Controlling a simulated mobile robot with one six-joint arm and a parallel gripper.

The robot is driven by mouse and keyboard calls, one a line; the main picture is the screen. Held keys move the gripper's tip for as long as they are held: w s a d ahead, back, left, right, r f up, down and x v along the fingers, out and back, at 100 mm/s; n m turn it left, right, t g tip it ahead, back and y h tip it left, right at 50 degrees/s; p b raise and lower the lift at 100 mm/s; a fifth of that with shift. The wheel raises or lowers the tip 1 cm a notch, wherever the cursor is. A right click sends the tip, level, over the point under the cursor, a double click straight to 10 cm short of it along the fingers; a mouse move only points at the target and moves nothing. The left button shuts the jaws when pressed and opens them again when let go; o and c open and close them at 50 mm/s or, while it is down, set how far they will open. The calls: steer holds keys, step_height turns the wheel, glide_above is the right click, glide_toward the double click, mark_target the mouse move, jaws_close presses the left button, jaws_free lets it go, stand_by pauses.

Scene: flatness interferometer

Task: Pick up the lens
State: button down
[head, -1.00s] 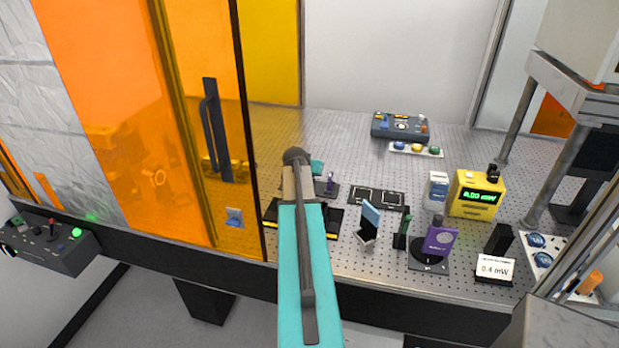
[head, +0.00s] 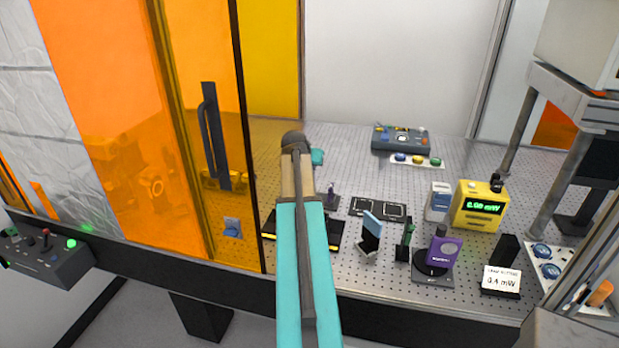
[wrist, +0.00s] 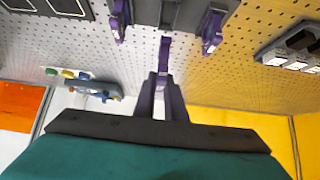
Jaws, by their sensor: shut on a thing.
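In the wrist view my gripper (wrist: 163,80) has its two narrow purple-grey fingers close together, shut on a small purple piece (wrist: 165,50) that I take for the lens in its mount. Its glass cannot be made out. Beyond the fingers is a dark grey holder (wrist: 182,14) with a purple post (wrist: 119,22) on the left and another (wrist: 212,30) on the right. I cannot tell whether the held piece touches the holder. In the head view my arm hides the fingers and the held piece; a bit of my teal hand (head: 317,157) shows right of the arm.
An orange sliding panel (head: 120,120) with a dark handle stands close left of my arm. Right of the arm are a tilted blue plate (head: 372,222), a purple box (head: 443,251) and a yellow power meter (head: 479,206).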

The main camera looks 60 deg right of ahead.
step_height(320, 180, up, 10)
steer(key=b, duration=0.3)
stand_by(0.3)
steer(key=shift+a+f, duration=0.1)
steer(key=shift+f, duration=0.05)
stand_by(0.5)
